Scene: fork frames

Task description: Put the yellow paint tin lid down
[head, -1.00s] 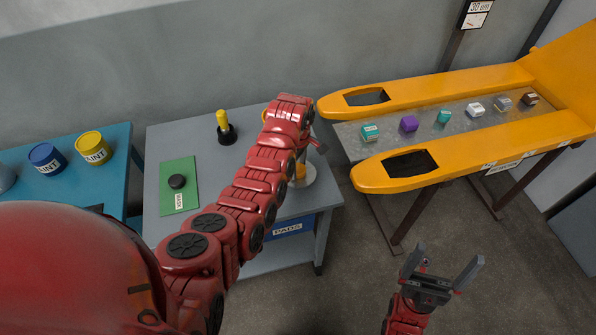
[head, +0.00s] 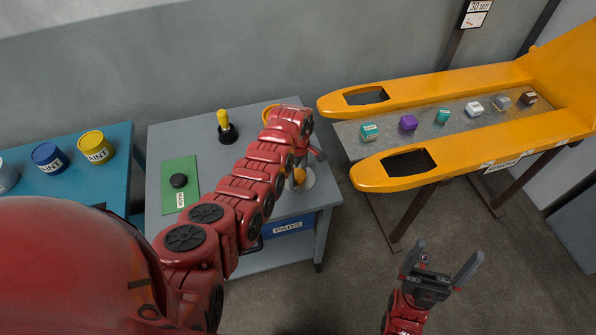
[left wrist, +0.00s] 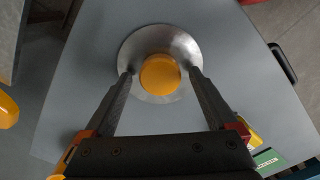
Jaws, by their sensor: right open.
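Whether the lid rests fully on the plate cannot be told. In the head view, the lid (head: 300,176) is partly hidden by my left arm. My right gripper (head: 440,270) is open and empty over the floor.
Paint tins (head: 95,147) stand on the blue table at left. Orange forks (head: 440,170) flank a shelf of small boxes at right.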

